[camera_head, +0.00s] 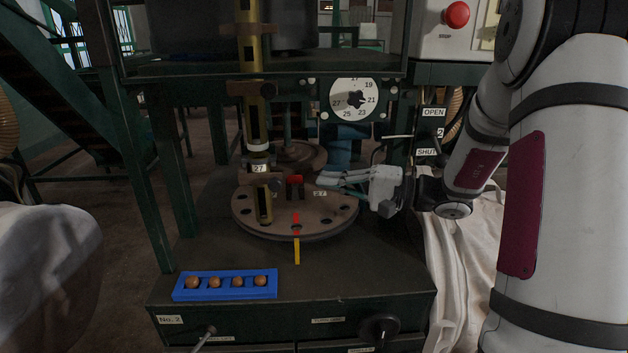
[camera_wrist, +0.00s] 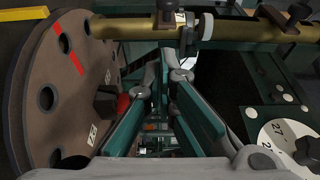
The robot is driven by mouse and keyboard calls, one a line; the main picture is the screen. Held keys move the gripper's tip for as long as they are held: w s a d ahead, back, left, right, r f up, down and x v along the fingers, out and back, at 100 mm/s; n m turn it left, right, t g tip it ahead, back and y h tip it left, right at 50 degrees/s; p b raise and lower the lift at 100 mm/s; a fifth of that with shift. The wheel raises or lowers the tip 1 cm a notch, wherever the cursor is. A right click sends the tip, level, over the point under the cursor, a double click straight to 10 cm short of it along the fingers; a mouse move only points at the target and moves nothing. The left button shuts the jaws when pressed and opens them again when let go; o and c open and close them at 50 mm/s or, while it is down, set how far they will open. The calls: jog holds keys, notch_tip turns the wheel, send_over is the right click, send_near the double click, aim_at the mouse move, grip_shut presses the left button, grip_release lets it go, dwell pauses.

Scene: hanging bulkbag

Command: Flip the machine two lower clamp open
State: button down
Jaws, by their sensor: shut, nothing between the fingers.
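The brass pipe (camera_head: 254,50) stands upright on the machine marked No. 2. Its lower clamp (camera_head: 262,180) is a brown bracket near the round plate, beside a tag reading 27. In the wrist view the lower clamp (camera_wrist: 167,14) is at the top edge, partly cut off; I cannot tell its latch state. My gripper (camera_head: 322,179) is shut and empty, to the right of the lower clamp and apart from it, above the plate. In the wrist view my gripper (camera_wrist: 168,80) points inward, with the pipe (camera_wrist: 240,27) beyond at the top.
The round plate (camera_head: 252,222) with holes lies below my gripper. A numbered dial (camera_head: 354,99) is above it. An upper clamp (camera_head: 249,88) is higher on the pipe. A blue tray (camera_head: 224,293) with several brown balls sits at front left. A green post (camera_head: 135,170) stands left.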

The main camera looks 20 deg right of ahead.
aim_at(260, 183)
jog(key=x, duration=0.9)
jog(key=shift+b, duration=0.4)
jog(key=shift+s+d, duration=0.1)
jog(key=shift+s, duration=0.05)
